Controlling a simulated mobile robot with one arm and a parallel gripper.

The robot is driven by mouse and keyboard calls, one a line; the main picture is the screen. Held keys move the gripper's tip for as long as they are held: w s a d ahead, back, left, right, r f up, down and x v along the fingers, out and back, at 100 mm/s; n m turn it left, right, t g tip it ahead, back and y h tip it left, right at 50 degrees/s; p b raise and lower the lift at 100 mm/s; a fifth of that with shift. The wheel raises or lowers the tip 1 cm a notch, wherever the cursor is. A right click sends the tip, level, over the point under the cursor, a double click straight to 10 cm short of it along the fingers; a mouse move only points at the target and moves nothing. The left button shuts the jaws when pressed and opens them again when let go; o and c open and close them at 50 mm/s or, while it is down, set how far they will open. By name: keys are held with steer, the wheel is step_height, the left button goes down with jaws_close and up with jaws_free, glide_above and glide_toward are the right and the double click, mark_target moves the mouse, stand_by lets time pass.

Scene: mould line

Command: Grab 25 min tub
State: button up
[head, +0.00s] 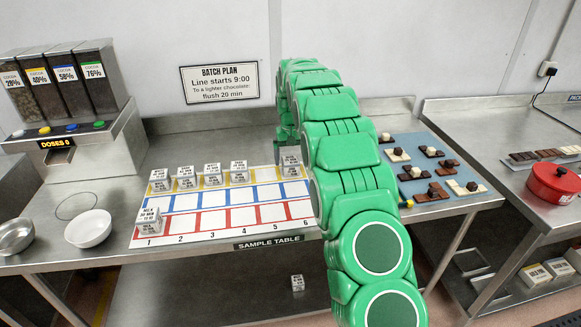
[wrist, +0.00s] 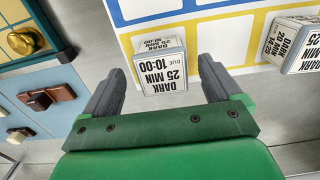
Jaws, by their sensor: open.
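A small white box-shaped tub (wrist: 165,74) reads "DARK 25 MIN DUE 10:00" in the wrist view. It stands upright between the two spread fingers of my gripper (wrist: 161,70), with a visible gap on each side. The tub is at the edge of the sample mat (wrist: 190,14), by the yellow row. In the head view a tub (head: 291,157) shows beside my green arm at the yellow row's right part; the arm hides much of that end, and the fingers are hard to make out.
Another dark tub (wrist: 292,45) stands to the right in the wrist view. Several tubs (head: 212,174) line the yellow row, and one tub (head: 150,221) stands on the red row. A blue board (head: 430,160) with chocolates lies right of my arm. A white bowl (head: 88,228) sits left.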

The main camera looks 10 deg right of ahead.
mark_target(291, 161)
steer(key=shift+a+f, duration=0.1)
steer(key=shift+f, duration=1.85)
steer(key=c, duration=1.1)
steer(key=shift+r, duration=0.15)
steer(key=shift+r, duration=1.45)
steer(key=shift+s+r, duration=0.7)
steer(key=shift+r, duration=0.05)
steer(key=s+r, duration=0.8)
steer(key=s, duration=0.5)
steer(key=shift+w+a+r, duration=0.1)
steer(key=shift+w+r, duration=0.05)
steer(key=shift+r, duration=3.5)
